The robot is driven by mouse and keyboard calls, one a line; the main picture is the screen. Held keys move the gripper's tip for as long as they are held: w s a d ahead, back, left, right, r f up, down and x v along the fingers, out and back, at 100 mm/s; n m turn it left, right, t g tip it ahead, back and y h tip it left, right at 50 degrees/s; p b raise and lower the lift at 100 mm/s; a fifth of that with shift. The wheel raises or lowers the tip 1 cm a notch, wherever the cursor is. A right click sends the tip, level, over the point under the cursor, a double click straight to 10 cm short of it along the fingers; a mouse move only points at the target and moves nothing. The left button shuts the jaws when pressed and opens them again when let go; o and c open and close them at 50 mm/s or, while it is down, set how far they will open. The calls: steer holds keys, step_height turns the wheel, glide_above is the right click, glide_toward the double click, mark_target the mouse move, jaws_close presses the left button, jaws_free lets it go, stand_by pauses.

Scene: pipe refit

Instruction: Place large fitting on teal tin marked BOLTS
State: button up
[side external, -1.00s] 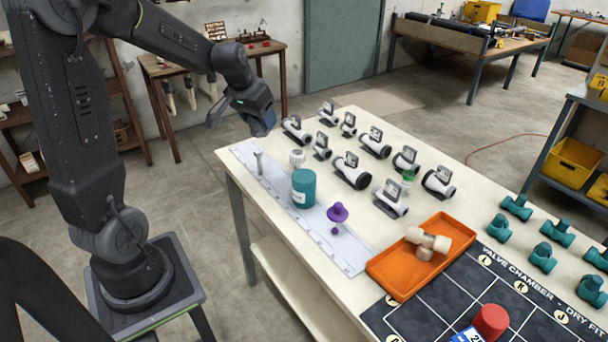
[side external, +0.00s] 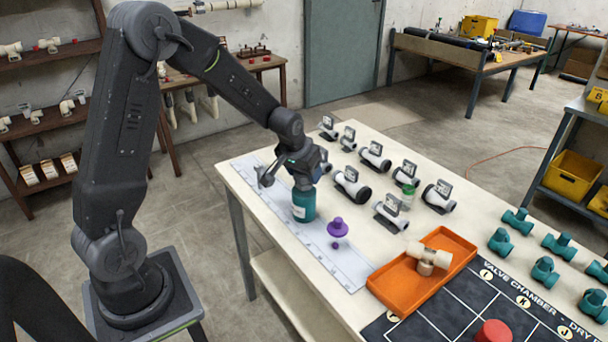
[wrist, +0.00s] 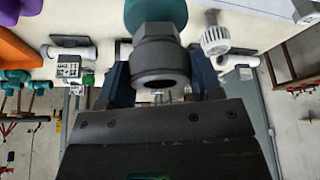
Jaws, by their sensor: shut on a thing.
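My gripper (wrist: 163,82) is shut on the large dark grey fitting (wrist: 158,52), a ringed collar with a round opening facing the wrist camera. The teal tin (side external: 303,208) stands upright near the left side of the white table, with a pale label. It also shows in the wrist view (wrist: 146,9), partly hidden behind the fitting. In the side view my gripper (side external: 302,184) is at the top of the tin and covers its upper part. The held fitting cannot be made out there, and I cannot tell whether it touches the tin.
A purple piece (side external: 337,227) stands close right of the tin. A white ribbed fitting (wrist: 215,38) is close to the tin in the wrist view. Several grey-white valves (side external: 350,183) stand behind. An orange tray (side external: 400,296) holding a beige fitting (side external: 428,257) lies to the right.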

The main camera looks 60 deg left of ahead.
steer(key=shift+f, duration=0.5)
steer(key=shift+f, duration=0.2)
steer(key=o, duration=1)
steer(key=shift+c, duration=0.2)
steer(key=v, duration=1.2)
steer(key=s+d+r+m, duration=0.2)
steer(key=s+d, duration=0.4)
steer(key=s, duration=0.3)
steer(key=s+d+r+m+t+h, duration=0.1)
steer(key=s+d+r+m, duration=0.1)
steer(key=s+d+r, duration=0.2)
steer(key=s+d, duration=0.3)
steer(key=s, duration=0.3)
steer(key=shift+s+r+m+t+h, duration=0.3)
steer(key=shift+r, duration=0.05)
